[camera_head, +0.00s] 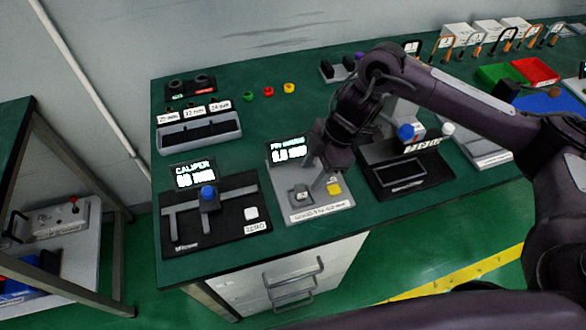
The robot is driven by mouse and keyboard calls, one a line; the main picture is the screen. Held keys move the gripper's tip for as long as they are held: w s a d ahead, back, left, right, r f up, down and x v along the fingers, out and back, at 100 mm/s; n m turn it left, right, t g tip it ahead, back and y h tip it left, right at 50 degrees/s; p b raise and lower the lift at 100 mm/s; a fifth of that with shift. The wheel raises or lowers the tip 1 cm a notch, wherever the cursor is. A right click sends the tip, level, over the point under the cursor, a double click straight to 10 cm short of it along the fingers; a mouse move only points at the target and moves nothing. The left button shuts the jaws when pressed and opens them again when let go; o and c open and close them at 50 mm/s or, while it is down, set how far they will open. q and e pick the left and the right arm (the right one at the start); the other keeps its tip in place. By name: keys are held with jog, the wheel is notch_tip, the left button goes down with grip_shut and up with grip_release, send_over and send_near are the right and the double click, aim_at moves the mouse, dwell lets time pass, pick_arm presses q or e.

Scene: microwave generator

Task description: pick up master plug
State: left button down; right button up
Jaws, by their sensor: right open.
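A small grey block with a round face (301,193) sits on a light grey gauge station (309,211) near the front middle of the table. It may be the master plug, but its label is too small to read. My right gripper (319,184) points down just to the right of this piece, over the station, and is open. The gripper's dark body hides part of the station and its display (288,151). Whether the fingers touch the piece cannot be told. My left gripper is not in view.
A yellow button (334,188) is right beside the gripper. A caliper station (209,212) stands to the left and a dark station (404,172) to the right. Coloured rings (268,91) and a slotted tray (199,133) lie behind. Bare green table (258,122) shows between them.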

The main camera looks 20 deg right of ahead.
aim_at(302, 187)
jog(key=shift+s+a+f+p, duration=0.25)
jog(key=shift+a+f+p, duration=0.1)
jog(key=shift+f, duration=0.2)
jog(key=shift+s+a+f+p, duration=0.25)
jog(key=shift+f+p, duration=0.05)
jog(key=shift+f, duration=0.25)
jog(key=f, duration=0.1)
jog(key=a+f+p, duration=0.1)
jog(key=shift+w+a+f, duration=0.15)
jog(key=shift+w+f, duration=0.15)
jog(key=shift+w, duration=0.1)
jog(key=shift+a+f, duration=0.25)
jog(key=shift+f, duration=0.45)
jog(key=c, duration=1)
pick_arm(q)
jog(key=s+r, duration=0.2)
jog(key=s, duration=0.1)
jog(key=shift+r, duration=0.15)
pick_arm(e)
grip_shut()
jog(key=shift+r, duration=0.1)
